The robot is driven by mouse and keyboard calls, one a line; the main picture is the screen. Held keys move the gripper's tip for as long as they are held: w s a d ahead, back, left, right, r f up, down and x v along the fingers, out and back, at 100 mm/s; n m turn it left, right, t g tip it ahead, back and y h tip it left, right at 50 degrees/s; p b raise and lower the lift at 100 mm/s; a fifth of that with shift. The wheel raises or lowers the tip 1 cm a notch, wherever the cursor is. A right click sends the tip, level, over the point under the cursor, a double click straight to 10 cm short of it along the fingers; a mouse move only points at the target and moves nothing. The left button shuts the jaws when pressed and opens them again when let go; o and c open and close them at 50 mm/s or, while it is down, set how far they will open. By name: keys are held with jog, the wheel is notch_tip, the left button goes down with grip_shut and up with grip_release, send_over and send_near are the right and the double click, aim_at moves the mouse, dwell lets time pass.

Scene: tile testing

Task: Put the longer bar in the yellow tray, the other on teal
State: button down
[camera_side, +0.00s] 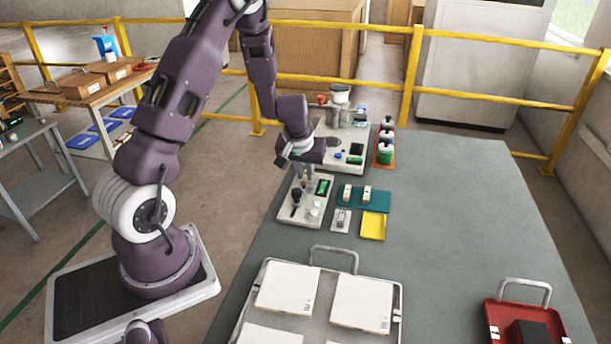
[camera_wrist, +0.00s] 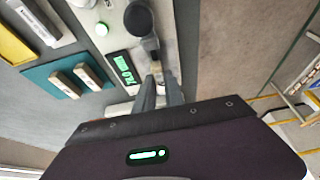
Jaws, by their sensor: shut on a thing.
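Two short pale bars stand on the teal mat (camera_side: 377,205), the left bar (camera_side: 347,192) and the right bar (camera_side: 367,194). In the wrist view the bars (camera_wrist: 62,84) (camera_wrist: 88,76) lie side by side, and I cannot tell which is longer. The yellow tray (camera_side: 373,227) is empty in front of the mat. My gripper (camera_side: 302,172) is over the back of a pale instrument (camera_side: 290,212), left of the mat. In the wrist view its fingers (camera_wrist: 158,82) are together on a small pale thing, mostly hidden by them.
The instrument has a black knob (camera_side: 296,195), a lit green display (camera_side: 322,187) and a green button (camera_side: 314,211). A small grey tray (camera_side: 341,220) sits left of the yellow one.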

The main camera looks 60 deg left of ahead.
notch_tip(320, 180, up, 8)
send_over(373, 224)
notch_tip(373, 224, down, 3)
jog(key=shift+s+d+f, duration=0.15)
jog(key=shift+s+d, duration=0.3)
jog(key=shift+d, duration=0.05)
jog(key=shift+f, duration=3)
jog(key=shift+f, duration=0.25)
jog(key=c, duration=1)
grip_release()
jog(key=shift+o, duration=0.2)
jog(key=shift+r, duration=3.05)
